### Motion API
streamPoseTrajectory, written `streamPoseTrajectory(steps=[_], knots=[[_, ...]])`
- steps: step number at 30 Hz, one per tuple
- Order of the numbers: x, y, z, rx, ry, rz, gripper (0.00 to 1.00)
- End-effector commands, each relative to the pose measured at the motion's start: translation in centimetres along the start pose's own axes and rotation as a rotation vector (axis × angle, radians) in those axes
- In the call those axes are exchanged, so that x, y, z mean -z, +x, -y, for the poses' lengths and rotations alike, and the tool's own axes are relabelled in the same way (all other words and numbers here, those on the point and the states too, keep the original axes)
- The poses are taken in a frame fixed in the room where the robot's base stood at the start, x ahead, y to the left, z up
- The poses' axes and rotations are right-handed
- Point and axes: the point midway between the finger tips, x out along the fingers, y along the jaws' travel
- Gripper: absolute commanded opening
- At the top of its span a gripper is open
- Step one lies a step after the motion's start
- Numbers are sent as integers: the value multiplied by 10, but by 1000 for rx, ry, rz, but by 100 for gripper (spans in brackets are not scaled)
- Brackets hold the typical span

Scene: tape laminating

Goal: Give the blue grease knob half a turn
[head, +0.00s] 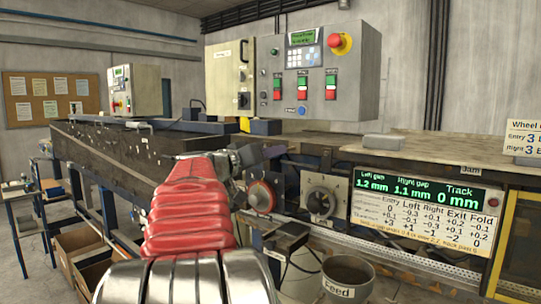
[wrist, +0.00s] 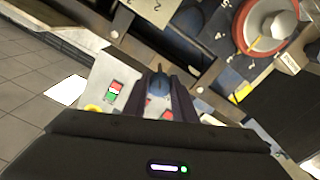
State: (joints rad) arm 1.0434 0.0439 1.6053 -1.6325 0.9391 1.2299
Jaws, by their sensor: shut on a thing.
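My gripper (wrist: 160,92) is shut on the blue grease knob (wrist: 157,82), which shows as a small dark blue shape between the two dark fingers in the wrist view. The fingers hide most of the knob, so I cannot tell its turn angle. In the head view my red-sleeved arm reaches forward to the machine and my gripper (head: 243,157) is at its front side. The knob cannot be made out there.
A red-rimmed wheel (head: 262,196) and a grey dial (head: 321,202) are right of my gripper. The red wheel also shows in the wrist view (wrist: 268,24). A display panel (head: 425,205) stands further right. A feed bucket (head: 347,280) is below.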

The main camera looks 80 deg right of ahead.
Motion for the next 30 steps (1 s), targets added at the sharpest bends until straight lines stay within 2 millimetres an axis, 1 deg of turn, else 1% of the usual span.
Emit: streamPoseTrajectory(steps=[1, 9, 15, 21, 30], knots=[[-4, 0, 7, 12, 39, 5, 2], [-5, 0, 9, 12, 290, 8, 2], [-5, 0, 10, 13, 444, 11, 2], [-5, 0, 10, 13, 543, 11, 3], [-3, 0, 9, 12, 594, 7, 2]])
